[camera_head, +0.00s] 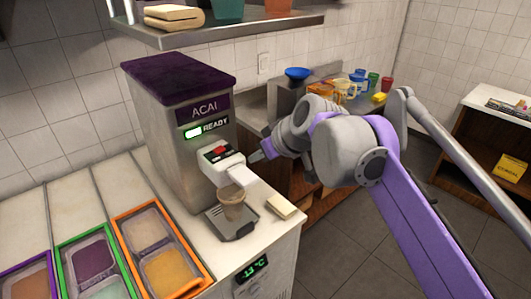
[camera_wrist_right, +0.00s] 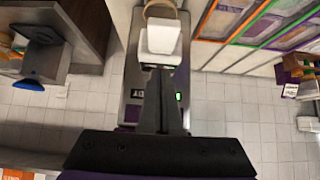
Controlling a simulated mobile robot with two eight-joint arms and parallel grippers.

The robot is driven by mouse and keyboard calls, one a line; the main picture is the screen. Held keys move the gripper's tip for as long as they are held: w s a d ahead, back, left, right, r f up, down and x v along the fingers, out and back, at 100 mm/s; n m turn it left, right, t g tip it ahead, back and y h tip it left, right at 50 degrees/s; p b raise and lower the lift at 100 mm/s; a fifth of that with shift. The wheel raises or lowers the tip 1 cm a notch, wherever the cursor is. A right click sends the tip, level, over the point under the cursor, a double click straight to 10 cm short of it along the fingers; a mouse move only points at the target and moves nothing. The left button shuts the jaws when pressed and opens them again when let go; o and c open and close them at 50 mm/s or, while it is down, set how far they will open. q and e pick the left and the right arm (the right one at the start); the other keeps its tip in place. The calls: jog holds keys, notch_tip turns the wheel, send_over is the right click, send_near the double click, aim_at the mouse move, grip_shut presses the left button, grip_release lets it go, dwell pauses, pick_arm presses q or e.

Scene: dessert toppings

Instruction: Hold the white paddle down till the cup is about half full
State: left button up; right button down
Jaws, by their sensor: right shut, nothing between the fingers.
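The grey açaí machine (camera_head: 165,140) has a purple lid and a lit READY sign. The white paddle (camera_head: 233,169) sticks out from its front, below a small panel with a red button. A clear brownish cup (camera_head: 232,204) stands upright on the drip tray (camera_head: 231,226) under the spout; how full it is I cannot tell. My right gripper (camera_head: 257,156) is shut and empty, at the paddle's right side. In the right wrist view the closed fingertips (camera_wrist_right: 161,68) are at the white paddle (camera_wrist_right: 161,40); whether they touch it is unclear. My left gripper is out of view.
A folded cloth (camera_head: 285,207) lies right of the drip tray. Topping tubs in an orange frame (camera_head: 165,250) and a green frame (camera_head: 92,265) stand at the left. A shelf (camera_head: 220,30) hangs above the machine.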

aim_at(245, 175)
jog(key=x, duration=0.4)
notch_tip(245, 175, down, 2)
jog(key=shift+f, duration=0.2)
jog(key=shift+s+f, duration=0.15)
jog(key=shift+f, duration=0.5)
